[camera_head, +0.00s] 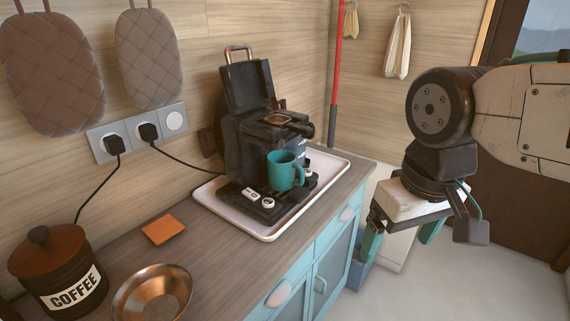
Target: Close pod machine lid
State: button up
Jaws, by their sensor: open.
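The black pod machine (242,140) stands on a white tray on the counter. Its lid (248,87) is raised, standing nearly upright at the back, with a copper-coloured handle (238,50) at its top. The opening under the lid shows a brass-coloured rim (276,119). A teal mug (285,170) stands on the machine's front base below the spout. My gripper (402,240) is open and empty, pointing down to the right of the counter, apart from the machine. Its teal fingers show below the white body.
The white tray (212,205) surrounds the machine's base. An orange square (163,230), a copper bowl (152,293) and a coffee canister (60,272) are on the counter at left. Cables run from the wall sockets (135,133). A red pole (335,50) stands behind the machine.

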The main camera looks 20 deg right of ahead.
aim_at(248, 86)
jog(key=k, duration=0.55)
jog(key=z, duration=0.6)
jog(key=i, duration=1.3)
jog(key=u, duration=0.65)
